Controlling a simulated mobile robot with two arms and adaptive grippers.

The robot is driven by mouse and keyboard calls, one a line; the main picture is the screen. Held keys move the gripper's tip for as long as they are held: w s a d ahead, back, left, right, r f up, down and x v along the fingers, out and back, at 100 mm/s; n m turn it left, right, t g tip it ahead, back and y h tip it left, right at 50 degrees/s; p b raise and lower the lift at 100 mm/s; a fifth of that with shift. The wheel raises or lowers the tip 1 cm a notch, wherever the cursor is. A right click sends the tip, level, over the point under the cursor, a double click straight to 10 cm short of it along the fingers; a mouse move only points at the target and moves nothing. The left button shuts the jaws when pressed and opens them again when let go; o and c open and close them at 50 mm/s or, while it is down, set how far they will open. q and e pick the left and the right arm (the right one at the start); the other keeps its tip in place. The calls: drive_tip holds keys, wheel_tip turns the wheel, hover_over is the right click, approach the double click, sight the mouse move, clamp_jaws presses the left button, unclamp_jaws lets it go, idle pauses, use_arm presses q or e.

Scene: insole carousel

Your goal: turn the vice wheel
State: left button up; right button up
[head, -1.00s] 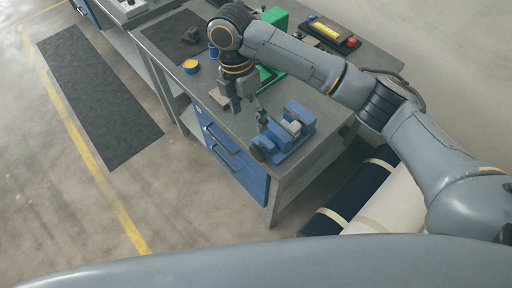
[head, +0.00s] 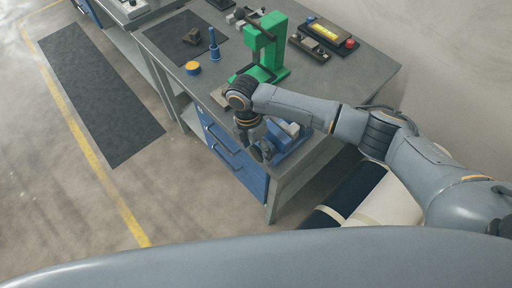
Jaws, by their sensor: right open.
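The blue vice (head: 291,143) sits on the near corner of the grey workbench. Its dark wheel (head: 265,150) faces the bench's front edge and is partly covered by my right gripper. My right gripper (head: 257,148) is open and points down at the wheel, very close to it. I cannot tell whether its fingers touch the wheel or stand around it. My left gripper is not in view.
A green press (head: 273,45) stands behind my right wrist. A yellow-topped tin (head: 193,68), a blue bottle-like tool (head: 213,46) and a dark mat (head: 178,30) lie farther left. A box with a red button (head: 350,43) is at the back. Blue drawers (head: 236,160) are below the bench top.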

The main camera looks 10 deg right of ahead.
drive_tip(key=c, duration=1.2)
drive_tip(key=shift+o, duration=0.2)
drive_tip(key=shift+s+d+r+t+y+p, duration=0.2)
drive_tip(key=shift+t+y+p, duration=0.4)
drive_tip(key=shift+p, duration=0.45)
drive_tip(key=shift+s+t+p, duration=0.1)
drive_tip(key=shift+t+p, duration=0.35)
drive_tip(key=shift+t, duration=0.15)
drive_tip(key=shift+s+d+f+t+y, duration=0.1)
drive_tip(key=shift+f+t+y, duration=0.05)
drive_tip(key=shift+t+y, duration=0.55)
drive_tip(key=shift+s+f+t+y, duration=0.1)
drive_tip(key=shift+t+y, duration=0.6)
drive_tip(key=shift+t, duration=0.2)
